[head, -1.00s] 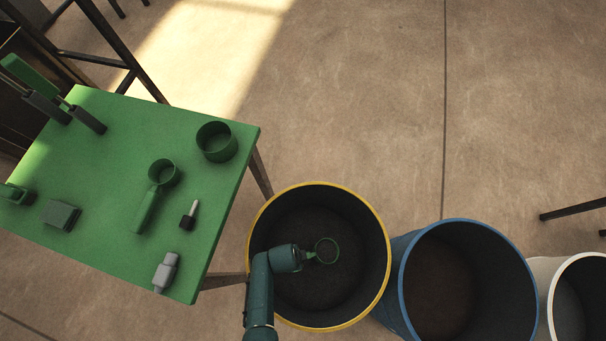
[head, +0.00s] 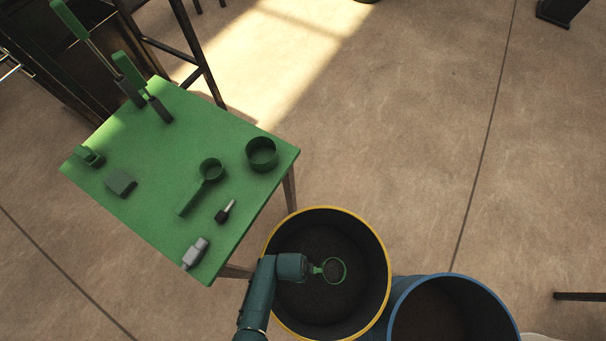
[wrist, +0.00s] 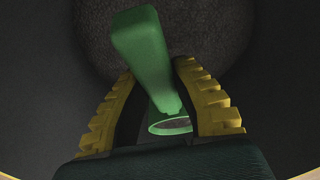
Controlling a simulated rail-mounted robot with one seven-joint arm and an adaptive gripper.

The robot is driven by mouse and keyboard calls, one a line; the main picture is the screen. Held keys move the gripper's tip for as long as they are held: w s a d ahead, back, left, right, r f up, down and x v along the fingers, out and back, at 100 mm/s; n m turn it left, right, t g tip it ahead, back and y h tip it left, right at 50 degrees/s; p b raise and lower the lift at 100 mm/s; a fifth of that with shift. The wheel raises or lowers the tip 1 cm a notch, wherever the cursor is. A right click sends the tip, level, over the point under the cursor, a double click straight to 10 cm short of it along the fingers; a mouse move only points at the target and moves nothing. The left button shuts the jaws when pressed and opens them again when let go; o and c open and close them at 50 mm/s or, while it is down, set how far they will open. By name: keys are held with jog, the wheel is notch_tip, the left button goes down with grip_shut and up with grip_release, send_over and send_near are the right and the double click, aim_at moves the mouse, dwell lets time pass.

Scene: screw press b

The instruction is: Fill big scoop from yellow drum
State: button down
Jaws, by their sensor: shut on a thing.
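The yellow-rimmed drum (head: 384,247) stands at the lower middle of the head view, with dark grainy material (head: 308,238) inside. My gripper (head: 313,269) is over the drum's opening and shut on a green scoop (head: 344,268). The scoop's round cup faces up in the head view, with grey-brown material inside it. In the wrist view, the yellow-padded fingers of my gripper (wrist: 155,82) flank the scoop's green handle (wrist: 140,42). The cup's rim (wrist: 170,127) shows below, with grey material in it. The cup's exact height above the drum's contents is unclear.
A green table (head: 235,135) left of the drum holds another green scoop (head: 192,194), a green round cup (head: 262,155), and several small tools. A blue-rimmed drum (head: 458,277) stands close on the right. The floor behind the drums is clear.

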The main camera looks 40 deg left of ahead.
notch_tip(320, 180, up, 20)
jog(key=a+p, duration=0.1)
jog(key=p, duration=1.7)
jog(key=shift+s, duration=0.4)
